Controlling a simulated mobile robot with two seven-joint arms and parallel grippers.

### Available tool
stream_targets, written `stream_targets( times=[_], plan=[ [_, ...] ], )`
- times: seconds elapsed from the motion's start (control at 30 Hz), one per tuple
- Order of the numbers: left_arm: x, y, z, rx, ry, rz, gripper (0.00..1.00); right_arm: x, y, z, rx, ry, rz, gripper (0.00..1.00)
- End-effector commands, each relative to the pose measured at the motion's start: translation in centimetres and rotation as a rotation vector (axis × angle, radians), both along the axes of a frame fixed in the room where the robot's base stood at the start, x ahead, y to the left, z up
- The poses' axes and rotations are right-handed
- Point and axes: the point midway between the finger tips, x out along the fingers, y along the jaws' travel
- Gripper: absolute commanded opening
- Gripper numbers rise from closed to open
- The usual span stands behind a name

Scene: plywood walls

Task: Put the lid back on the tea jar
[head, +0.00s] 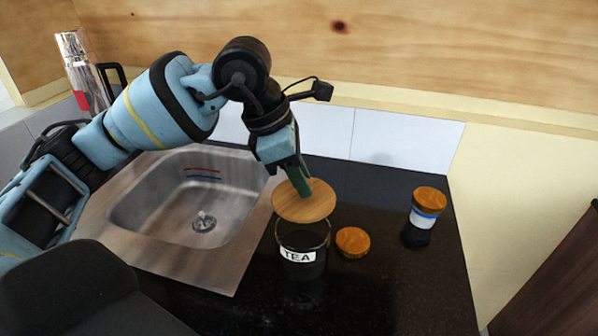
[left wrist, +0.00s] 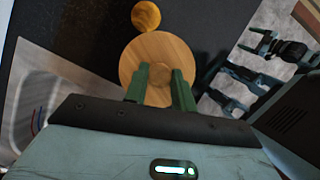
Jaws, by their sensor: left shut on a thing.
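The tea jar (head: 303,262) is dark, with a white TEA label, and stands upright on the black counter right of the sink. A round, light wooden lid (head: 304,203) is above the jar mouth, with part of the dark jar opening showing below it. My left gripper (head: 304,188) is shut on the lid from above. In the left wrist view the lid (left wrist: 157,60) lies between and beyond the two green fingers (left wrist: 160,85). The grip point itself is hidden.
A small orange-brown wooden lid or disc (head: 352,242) lies right of the jar. A small jar with a blue-and-white band (head: 423,218) stands farther right. The steel sink (head: 190,195) is on the left. A silver-and-red bottle (head: 80,65) stands at the back left.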

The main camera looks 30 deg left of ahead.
Motion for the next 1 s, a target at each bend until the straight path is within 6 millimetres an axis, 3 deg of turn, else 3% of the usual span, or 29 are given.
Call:
stream_targets(
  times=[0.7, 1.0],
  plan=[
    [0.0, 0.0, -5.6, 0.0, 0.004, 0.002, 0.03, -2.2, 0.2, -3.3, 0.003, 0.066, -0.002, 0.82],
    [0.0, 0.0, -6.2, 0.0, 0.0, 0.003, 0.03, -1.8, 0.3, -3.4, 0.005, 0.06, -0.001, 0.82]
  ],
)
